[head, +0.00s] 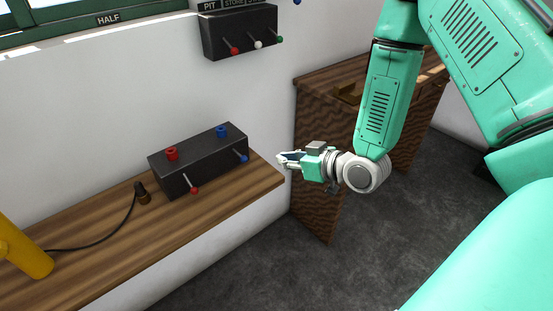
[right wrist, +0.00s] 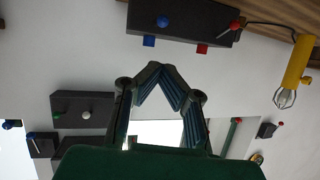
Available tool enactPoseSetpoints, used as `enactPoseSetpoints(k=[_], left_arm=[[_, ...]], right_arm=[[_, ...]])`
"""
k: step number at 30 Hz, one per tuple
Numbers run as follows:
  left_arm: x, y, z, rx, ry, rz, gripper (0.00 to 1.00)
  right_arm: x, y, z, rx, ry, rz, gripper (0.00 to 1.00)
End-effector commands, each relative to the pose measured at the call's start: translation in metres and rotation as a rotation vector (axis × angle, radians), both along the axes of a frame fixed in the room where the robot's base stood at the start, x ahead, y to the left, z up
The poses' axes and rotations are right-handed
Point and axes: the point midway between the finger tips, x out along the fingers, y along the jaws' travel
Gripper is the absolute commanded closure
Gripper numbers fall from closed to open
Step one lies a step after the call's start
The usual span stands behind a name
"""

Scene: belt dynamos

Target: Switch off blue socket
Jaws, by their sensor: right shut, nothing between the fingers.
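A black box (head: 205,165) lies on the wooden shelf, with a red socket (head: 171,153) and a blue socket (head: 221,131) on top. Its front has a red-tipped lever (head: 195,190) and a blue-tipped lever (head: 243,158), both sticking out. My right gripper (head: 281,158) is shut and empty, to the right of the blue lever and apart from it in the head view. In the right wrist view the box hangs upside down at the top, with the blue lever tip (right wrist: 162,21) and blue socket (right wrist: 149,41) beyond my fingers (right wrist: 160,70). My left gripper is not in view.
A wall box (head: 240,32) with red, white and green levers hangs above. A wooden desk (head: 318,150) stands behind my right arm.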

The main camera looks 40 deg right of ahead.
Motion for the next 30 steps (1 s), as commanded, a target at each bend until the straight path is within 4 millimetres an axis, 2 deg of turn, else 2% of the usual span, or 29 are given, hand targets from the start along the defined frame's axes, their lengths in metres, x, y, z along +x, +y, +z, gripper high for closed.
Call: enactPoseSetpoints(k=[10,14,17,21,25,30], left_arm=[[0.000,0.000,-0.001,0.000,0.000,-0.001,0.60],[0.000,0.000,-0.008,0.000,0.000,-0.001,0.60],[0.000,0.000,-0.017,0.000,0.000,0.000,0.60],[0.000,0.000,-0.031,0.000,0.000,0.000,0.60],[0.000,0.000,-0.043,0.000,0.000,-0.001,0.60],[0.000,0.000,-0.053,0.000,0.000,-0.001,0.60]], right_arm=[[0.000,0.000,0.001,0.006,0.003,-0.016,1.00],[0.006,-0.012,-0.001,0.078,0.042,-0.122,1.00],[0.010,-0.028,-0.006,0.211,0.108,-0.277,1.00],[0.010,-0.041,-0.011,0.504,0.241,-0.509,1.00],[0.008,-0.034,-0.008,0.806,0.375,-0.660,1.00],[0.005,-0.013,0.006,1.130,0.521,-0.745,1.00]])
